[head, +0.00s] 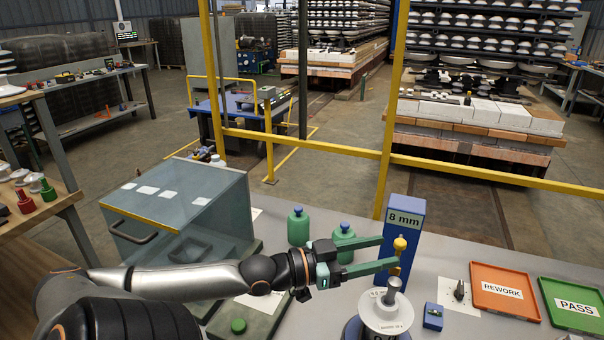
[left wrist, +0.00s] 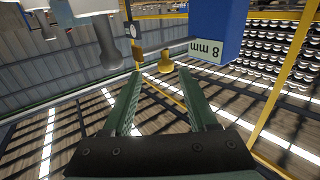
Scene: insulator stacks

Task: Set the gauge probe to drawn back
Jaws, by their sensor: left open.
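The gauge is a tall blue block marked "8 mm" (head: 404,218), standing upright at the far side of the grey bench; its label appears upside down in the left wrist view (left wrist: 205,50). A yellow knob (head: 400,244), apparently part of the gauge probe, shows in front of the block. It also shows beyond the fingertips in the left wrist view (left wrist: 165,62). My left gripper (head: 390,252) is open, its green fingers pointing at the knob, one above and one below in the head view. I cannot tell whether they touch it. My right gripper is not in view.
A white insulator (head: 387,313) with a metal pin stands just below the gripper. A small blue block (head: 433,317), an orange REWORK tray (head: 505,307) and a green PASS tray (head: 571,322) lie right. Green bottles (head: 298,227) and a glass-sided box (head: 180,250) stand left.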

